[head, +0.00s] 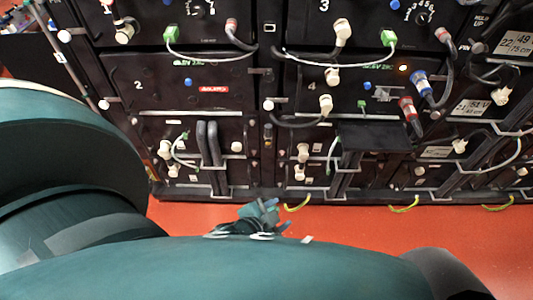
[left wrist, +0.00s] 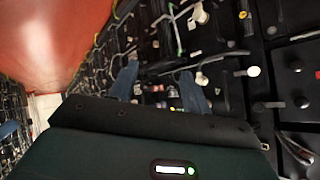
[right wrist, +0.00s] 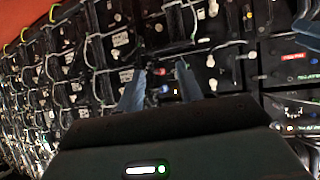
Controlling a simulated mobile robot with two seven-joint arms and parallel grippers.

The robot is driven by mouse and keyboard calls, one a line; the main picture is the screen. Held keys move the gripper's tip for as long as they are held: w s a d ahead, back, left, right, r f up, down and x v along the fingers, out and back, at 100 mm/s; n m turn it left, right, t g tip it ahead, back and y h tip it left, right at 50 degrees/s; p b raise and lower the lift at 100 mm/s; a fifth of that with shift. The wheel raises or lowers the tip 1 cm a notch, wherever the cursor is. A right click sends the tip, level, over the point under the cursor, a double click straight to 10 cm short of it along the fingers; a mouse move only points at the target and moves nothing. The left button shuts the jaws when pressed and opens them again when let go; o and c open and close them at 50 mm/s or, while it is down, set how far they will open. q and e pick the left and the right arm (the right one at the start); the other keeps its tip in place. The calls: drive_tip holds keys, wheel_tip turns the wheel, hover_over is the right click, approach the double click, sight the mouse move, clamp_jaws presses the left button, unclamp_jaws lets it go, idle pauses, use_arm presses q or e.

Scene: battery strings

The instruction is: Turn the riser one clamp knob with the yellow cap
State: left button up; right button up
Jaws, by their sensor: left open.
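The riser (head: 268,110) looks to be the narrow dark strip between the battery columns marked 2 and 4. A tiny yellowish spot (head: 268,142) shows low on it; I cannot tell whether it is the knob's yellow cap. A small yellow dot (left wrist: 243,14) also shows in the left wrist view, and another yellow dot (right wrist: 249,14) in the right wrist view. My left gripper (head: 264,212) is in front of the rack's bottom edge, apart from it. Its blue fingers are spread and empty in the left wrist view (left wrist: 158,88). My right gripper (right wrist: 160,86) is open and empty, facing the rack.
Black battery modules (head: 215,85) fill the rack, with white knobs, green plugs and looped cables standing out from their fronts. A dark shelf-like panel (head: 375,137) juts out at the right.

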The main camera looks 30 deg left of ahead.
use_arm(q)
drive_tip(key=w+a+f+m+y+b, duration=0.35)
drive_tip(key=w+f+m+b, duration=0.25)
drive_tip(key=f+b, duration=0.3)
drive_tip(key=m+t+y+b, duration=0.5)
drive_tip(key=m+y+b, duration=0.3)
drive_tip(key=m+b, duration=0.9)
approach(268, 143)
drive_tip(key=w+a+b, duration=0.1)
drive_tip(key=w+b, duration=0.1)
drive_tip(key=w+a+n+b, duration=0.1)
drive_tip(key=b, duration=0.1)
drive_tip(key=w+a+n+b, duration=0.1)
drive_tip(key=w, duration=0.1)
drive_tip(key=shift+w+a+b, duration=0.35)
drive_tip(key=shift+b, duration=0.05)
drive_tip(key=shift+x, duration=0.75)
drive_tip(key=shift+r, duration=0.1)
use_arm(e)
drive_tip(key=a+f+n+t+y, duration=0.3)
drive_tip(key=a+f+t+y, duration=0.1)
drive_tip(key=f, duration=0.6)
drive_tip(key=shift+w+a+f+t+y, duration=0.2)
drive_tip(key=shift+t+y, duration=0.5)
drive_tip(key=shift+t, duration=0.5)
drive_tip(key=shift+r, duration=0.1)
use_arm(q)
drive_tip(key=c, duration=1)
use_arm(e)
drive_tip(key=shift+r, duration=0.1)
